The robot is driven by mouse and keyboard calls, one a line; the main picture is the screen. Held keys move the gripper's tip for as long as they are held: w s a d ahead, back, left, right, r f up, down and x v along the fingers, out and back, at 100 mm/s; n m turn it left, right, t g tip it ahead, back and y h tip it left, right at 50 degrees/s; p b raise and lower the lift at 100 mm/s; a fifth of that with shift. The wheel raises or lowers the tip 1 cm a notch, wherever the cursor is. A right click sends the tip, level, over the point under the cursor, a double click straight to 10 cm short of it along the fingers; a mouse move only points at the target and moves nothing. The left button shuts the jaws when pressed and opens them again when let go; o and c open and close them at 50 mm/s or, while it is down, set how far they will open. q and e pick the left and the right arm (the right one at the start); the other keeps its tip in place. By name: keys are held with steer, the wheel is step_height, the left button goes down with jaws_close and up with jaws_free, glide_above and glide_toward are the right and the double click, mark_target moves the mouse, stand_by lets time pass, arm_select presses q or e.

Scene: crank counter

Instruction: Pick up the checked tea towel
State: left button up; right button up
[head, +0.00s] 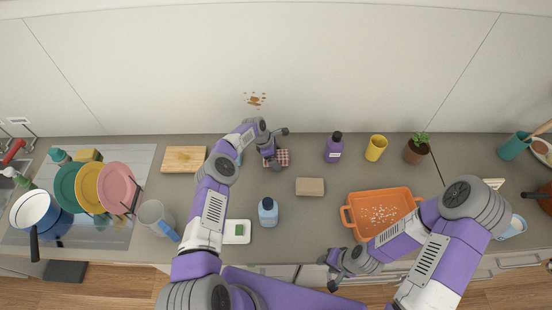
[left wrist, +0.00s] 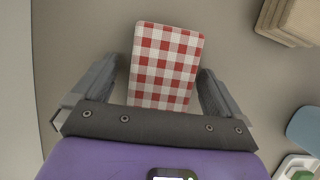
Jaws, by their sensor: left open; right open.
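The red and white checked tea towel (head: 283,157) lies folded on the grey counter near the back wall. In the left wrist view the towel (left wrist: 166,62) is a neat rectangle lying between the two fingers, with a gap showing on each side. My left gripper (head: 279,150) is open and over the towel, with a finger on either side of it; I cannot tell its exact height. It also shows in the left wrist view (left wrist: 158,80). The gripper hides part of the towel in the head view. My right gripper (head: 328,273) is open and empty at the counter's front edge.
A tan block (head: 310,187) lies right of the towel, and a blue bottle (head: 268,212) stands in front. A purple bottle (head: 334,147) stands to the right at the back. A wooden board (head: 184,165) lies left. An orange tray (head: 408,197) is further right.

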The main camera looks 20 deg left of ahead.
arm_select(q)
steer(key=shift+c, duration=0.3)
steer(key=c, duration=1)
steer(key=shift+r+p, duration=0.25)
steer(key=shift+p, duration=0.3)
steer(key=shift+r, duration=0.35)
step_height(320, 180, up, 17)
steer(key=b, duration=0.2)
steer(key=shift+r, duration=0.15)
